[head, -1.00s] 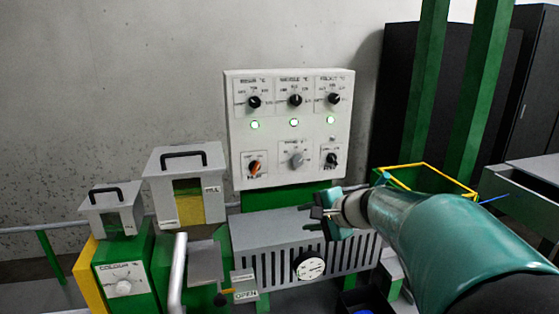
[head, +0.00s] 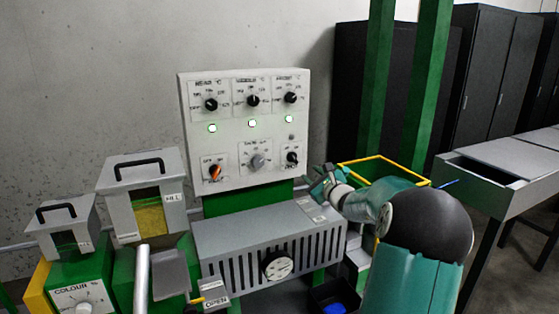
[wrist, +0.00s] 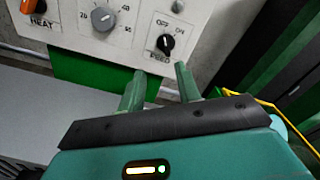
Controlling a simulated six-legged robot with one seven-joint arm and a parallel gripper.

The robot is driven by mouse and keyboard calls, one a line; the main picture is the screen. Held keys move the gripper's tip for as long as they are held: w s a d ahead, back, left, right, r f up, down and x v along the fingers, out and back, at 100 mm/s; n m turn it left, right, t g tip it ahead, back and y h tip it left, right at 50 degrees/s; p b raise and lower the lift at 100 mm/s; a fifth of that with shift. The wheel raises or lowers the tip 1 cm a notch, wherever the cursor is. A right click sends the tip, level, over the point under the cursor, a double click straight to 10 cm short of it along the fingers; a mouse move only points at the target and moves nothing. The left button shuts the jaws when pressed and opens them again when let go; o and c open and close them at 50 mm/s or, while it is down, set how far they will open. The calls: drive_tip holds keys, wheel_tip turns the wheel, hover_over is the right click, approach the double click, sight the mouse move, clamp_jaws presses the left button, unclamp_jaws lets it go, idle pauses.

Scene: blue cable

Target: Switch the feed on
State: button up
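The feed knob (head: 291,157) is a small black knob at the lower right of the white control panel (head: 195,125). In the wrist view the feed knob (wrist: 165,44) has OFF and ON marked above it and FEED below; I cannot clearly tell which mark it points at. My gripper (head: 322,178) is right of and slightly below the knob in the head view. In the wrist view my gripper (wrist: 158,72) has its two green fingers apart with nothing between them. The fingertips are just below the knob in the picture and appear apart from it.
An orange HEAT knob (head: 214,172) and a grey dial (head: 257,161) sit left of the feed knob. Three lit lamps are above; the lamp (head: 291,137) over the feed knob is dark. A slotted grey housing (head: 225,235) lies below. A yellow-rimmed green bin (head: 345,164) stands right.

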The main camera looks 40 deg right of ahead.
sight(295, 159)
drive_tip(key=shift+m, duration=0.3)
drive_tip(key=x, duration=0.9)
drive_tip(key=d+x, duration=0.1)
drive_tip(key=x, duration=0.4)
drive_tip(key=shift+s+d+f, duration=0.1)
drive_tip(key=shift+s+f, duration=0.05)
drive_tip(key=shift+s, duration=0.1)
drive_tip(key=shift+c, duration=0.2)
clamp_jaws()
